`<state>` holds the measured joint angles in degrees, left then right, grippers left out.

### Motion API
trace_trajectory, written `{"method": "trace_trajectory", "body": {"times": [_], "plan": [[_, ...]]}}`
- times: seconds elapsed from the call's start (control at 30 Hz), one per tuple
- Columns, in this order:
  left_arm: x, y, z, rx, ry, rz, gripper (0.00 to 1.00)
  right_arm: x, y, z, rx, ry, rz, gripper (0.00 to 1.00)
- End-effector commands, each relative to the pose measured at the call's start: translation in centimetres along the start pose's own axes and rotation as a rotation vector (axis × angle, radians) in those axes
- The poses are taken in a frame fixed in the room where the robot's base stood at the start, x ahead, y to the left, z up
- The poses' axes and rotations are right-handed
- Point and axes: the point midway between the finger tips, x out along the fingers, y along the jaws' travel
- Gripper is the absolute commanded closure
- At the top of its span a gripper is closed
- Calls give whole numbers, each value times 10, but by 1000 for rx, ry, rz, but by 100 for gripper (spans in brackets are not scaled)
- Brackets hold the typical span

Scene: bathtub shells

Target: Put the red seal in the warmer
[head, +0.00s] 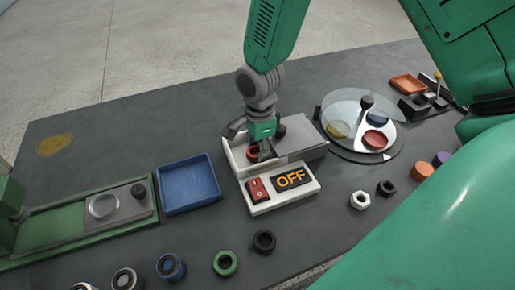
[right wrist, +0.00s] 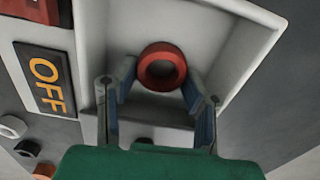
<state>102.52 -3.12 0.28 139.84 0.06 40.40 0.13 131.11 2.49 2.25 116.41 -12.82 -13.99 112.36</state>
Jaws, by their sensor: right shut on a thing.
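The warmer (head: 262,207) is a white box with a red rocker switch and a display reading OFF. Its compartment is open at the left, and a grey cover lies over its right part. The red seal (head: 253,154) is a ring inside the open compartment; it also shows in the right wrist view (right wrist: 162,47). My right gripper (head: 262,149) reaches down into the compartment from above, its fingers shut on the seal from both sides. Whether the seal touches the floor is hard to tell. My left gripper is not in view.
A blue tray (head: 188,205) stands left of the warmer, beside a green slide fixture (head: 60,229). A round covered dish (head: 355,150) stands to the right. Several rings and nuts, including a green ring (head: 225,274) and a black one (head: 264,252), lie in front.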

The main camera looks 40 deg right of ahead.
Motion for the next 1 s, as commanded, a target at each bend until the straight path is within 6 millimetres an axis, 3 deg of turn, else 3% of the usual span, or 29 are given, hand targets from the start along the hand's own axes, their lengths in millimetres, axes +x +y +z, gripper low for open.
{"method": "trace_trajectory", "body": {"times": [0.03,0.1,0.47,0.57,1.0], "plan": [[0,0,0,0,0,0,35,1,0,0,0,0,0,58],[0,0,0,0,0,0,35,1,0,0,0,0,0,41],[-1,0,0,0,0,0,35,-4,0,0,0,0,-1,41],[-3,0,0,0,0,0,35,-15,-1,0,1,0,-2,41],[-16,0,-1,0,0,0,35,-103,-1,0,-1,0,-3,41]]}}
